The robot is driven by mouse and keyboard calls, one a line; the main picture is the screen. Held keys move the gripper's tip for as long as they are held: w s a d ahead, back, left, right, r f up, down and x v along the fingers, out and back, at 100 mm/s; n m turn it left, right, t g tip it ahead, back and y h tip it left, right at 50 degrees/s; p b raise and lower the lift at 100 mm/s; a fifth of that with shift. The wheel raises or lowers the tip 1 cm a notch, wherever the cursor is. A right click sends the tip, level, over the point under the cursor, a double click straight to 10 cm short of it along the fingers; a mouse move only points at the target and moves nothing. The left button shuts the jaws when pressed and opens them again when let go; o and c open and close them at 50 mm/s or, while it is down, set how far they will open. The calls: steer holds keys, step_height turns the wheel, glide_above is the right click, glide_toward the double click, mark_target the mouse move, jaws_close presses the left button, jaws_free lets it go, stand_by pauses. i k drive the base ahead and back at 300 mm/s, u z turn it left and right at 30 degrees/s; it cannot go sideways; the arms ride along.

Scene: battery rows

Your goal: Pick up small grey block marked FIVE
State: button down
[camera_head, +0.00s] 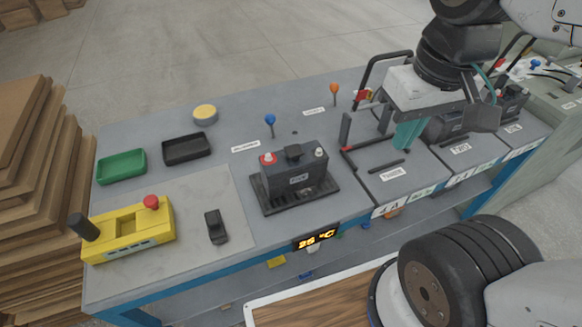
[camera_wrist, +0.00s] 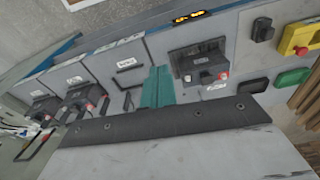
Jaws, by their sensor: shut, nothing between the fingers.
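A dark grey battery-like block (camera_head: 293,168) with a red terminal, a pale terminal and a top handle sits upright in a black tray (camera_head: 266,206) on the bench. Its small front label is too small to read surely as FIVE. The block also shows in the wrist view (camera_wrist: 198,62). A smaller dark block (camera_head: 215,226) lies on the pale mat to its left; no marking is legible on it. My gripper (camera_head: 406,136) has teal fingers, shut and empty, above the bench right of the tray. The fingers show in the wrist view (camera_wrist: 158,88) too.
A yellow control box (camera_head: 128,235) with a red button stands at the left. Green (camera_head: 121,166) and black (camera_head: 187,148) trays lie behind it. Blue (camera_head: 270,121) and orange (camera_head: 334,90) knobs rise behind the block. More batteries and black-handled frames stand right.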

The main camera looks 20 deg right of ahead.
mark_target(296, 167)
steer(key=z, duration=1.45)
steer(key=k, duration=1.15)
steer(key=u, duration=1.55)
steer(key=i, duration=0.5)
